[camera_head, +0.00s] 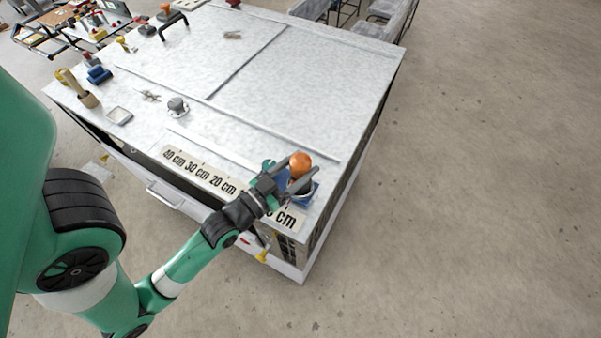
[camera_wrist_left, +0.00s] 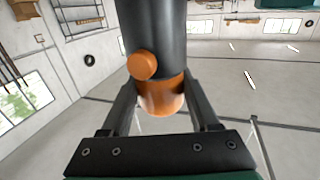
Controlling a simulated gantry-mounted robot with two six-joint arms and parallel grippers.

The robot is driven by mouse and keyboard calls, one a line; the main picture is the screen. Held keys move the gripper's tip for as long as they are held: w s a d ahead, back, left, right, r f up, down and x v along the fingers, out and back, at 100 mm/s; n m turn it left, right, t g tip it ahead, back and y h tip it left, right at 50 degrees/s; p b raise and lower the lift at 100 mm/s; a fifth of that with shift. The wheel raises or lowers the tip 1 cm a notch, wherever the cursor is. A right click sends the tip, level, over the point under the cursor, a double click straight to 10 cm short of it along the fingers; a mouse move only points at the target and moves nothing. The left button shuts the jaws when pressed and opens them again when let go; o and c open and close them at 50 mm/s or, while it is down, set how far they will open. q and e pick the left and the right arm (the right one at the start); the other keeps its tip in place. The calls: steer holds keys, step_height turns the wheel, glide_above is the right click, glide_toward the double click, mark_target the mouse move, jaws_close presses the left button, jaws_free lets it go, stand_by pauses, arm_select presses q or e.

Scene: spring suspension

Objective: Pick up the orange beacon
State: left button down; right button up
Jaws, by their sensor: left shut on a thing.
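The orange beacon (camera_head: 301,161) shows as a round orange top at the workbench's near right corner in the head view. My left gripper (camera_head: 292,176) reaches it from the left, with its dark fingers around it just below the top. In the left wrist view the beacon (camera_wrist_left: 165,99) shows as an orange part between the two fingers of the left gripper (camera_wrist_left: 161,92), with a dark cylinder and an orange knob beyond it. The gripper is shut on it. I cannot tell whether the beacon is clear of the bench. My right gripper is not in view.
A blue object (camera_head: 312,192) lies under the gripper. The workbench (camera_head: 290,70) has a printed ruler strip (camera_head: 198,172) along its front. A grey knob-like part (camera_head: 177,106), a mallet (camera_head: 78,88) and small tools stand left. The bench middle is largely bare.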

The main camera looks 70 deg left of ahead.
mark_target(300, 158)
arm_select(q)
step_height(300, 158, up, 6)
steer(key=shift+r+p, duration=0.2)
steer(key=shift+p, duration=0.55)
step_height(300, 158, up, 3)
steer(key=shift+r+p, duration=0.1)
steer(key=shift+p, duration=1.05)
steer(key=shift+r+p, duration=0.3)
steer(key=shift+p, duration=0.05)
steer(key=shift+f, duration=0.1)
